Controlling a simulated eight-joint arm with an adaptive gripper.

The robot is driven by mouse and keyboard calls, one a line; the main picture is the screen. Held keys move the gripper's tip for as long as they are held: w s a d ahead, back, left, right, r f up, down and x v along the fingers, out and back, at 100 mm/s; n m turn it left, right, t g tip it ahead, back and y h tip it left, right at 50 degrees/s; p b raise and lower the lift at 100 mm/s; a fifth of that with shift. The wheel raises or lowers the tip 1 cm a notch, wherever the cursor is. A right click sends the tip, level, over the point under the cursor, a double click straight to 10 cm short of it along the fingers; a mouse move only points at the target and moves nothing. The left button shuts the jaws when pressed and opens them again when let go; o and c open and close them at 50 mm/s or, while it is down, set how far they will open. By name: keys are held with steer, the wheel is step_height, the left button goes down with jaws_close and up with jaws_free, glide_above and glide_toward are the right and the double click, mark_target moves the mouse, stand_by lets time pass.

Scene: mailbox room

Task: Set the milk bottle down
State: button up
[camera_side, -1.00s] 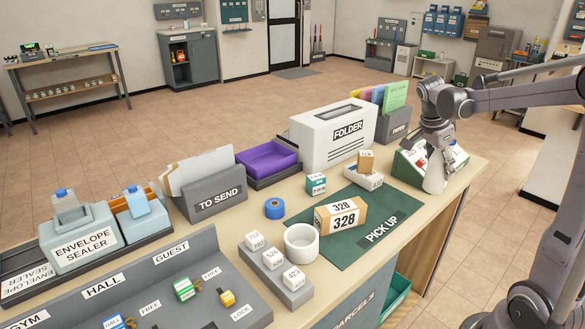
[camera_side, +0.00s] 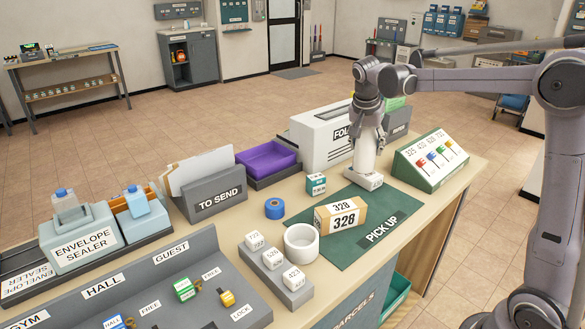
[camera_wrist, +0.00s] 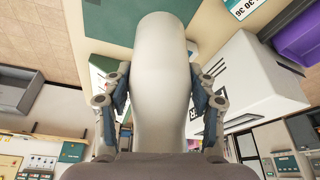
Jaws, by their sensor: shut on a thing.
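The milk bottle (camera_side: 364,157) is plain white and roughly upright in the side view. My gripper (camera_side: 371,128) is shut on its upper part, from above. In the wrist view, the bottle (camera_wrist: 163,60) fills the middle, with the fingers of my gripper (camera_wrist: 162,98) on both sides of it. The bottle's lower end appears just at or over a small white box (camera_side: 371,182) at the back of the green PICK UP mat (camera_side: 345,241). I cannot tell whether they touch.
The mat's right part is clear.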

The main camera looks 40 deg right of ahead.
steer(key=w+a+n+t+y, duration=0.1)
steer(key=w+a+n, duration=0.35)
steer(key=a, duration=0.75)
steer(key=w+a+f+n+t+y, duration=0.1)
steer(key=w+a+n, duration=0.35)
steer(key=a, duration=0.65)
steer(key=w+a+n+t+y, duration=0.1)
steer(key=w+a+n, duration=0.35)
steer(key=a, duration=0.75)
steer(key=shift+m, duration=0.55)
steer(key=shift+w+a+f, duration=0.45)
steer(key=shift+a+f, duration=1.35)
steer(key=shift+a, duration=0.1)
steer(key=shift+w+a+f, duration=0.45)
steer(key=shift+a+f, duration=1.35)
steer(key=shift+a, duration=0.05)
steer(key=shift+w+a+f, duration=0.45)
steer(key=shift+a+f, duration=1.35)
steer(key=shift+a, duration=0.1)
steer(key=shift+f, duration=0.1)
steer(key=o, duration=1.7)
